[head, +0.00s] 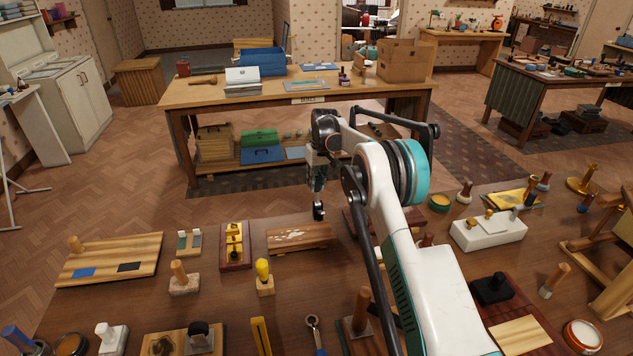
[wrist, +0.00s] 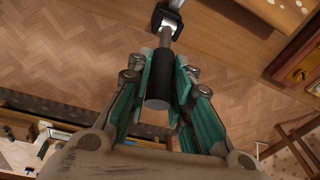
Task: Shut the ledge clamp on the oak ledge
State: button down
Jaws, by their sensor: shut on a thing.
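My gripper (head: 317,182) hangs over the far edge of the near brown table in the head view. In the wrist view its teal fingers (wrist: 164,76) are shut on the black handle of a clamp. The ledge clamp (wrist: 159,92) has a short metal shaft and a black head with a pale inside. Its head overlaps the edge of a brown wooden surface, possibly the oak ledge (wrist: 225,30). I cannot tell whether it touches or grips that edge. In the head view the clamp (head: 319,211) shows small and dark below my fingers.
A spotted wooden board (head: 300,238), a yellow-block tray (head: 235,262) and a yellow-knobbed tool (head: 264,277) stand on the near table. A white box (head: 487,233) is to the right.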

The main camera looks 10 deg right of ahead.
jog(key=shift+w+f+g+p, duration=0.2)
jog(key=shift+w+g+p, duration=0.15)
jog(key=shift+w+g, duration=0.25)
jog(key=c, duration=1.4)
grip_release()
jog(key=shift+s, duration=0.1)
jog(key=shift+c, duration=0.2)
jog(key=shift+r, duration=0.1)
jog(key=r, duration=0.7)
jog(key=shift+d+r, duration=0.1)
jog(key=shift+d, duration=0.25)
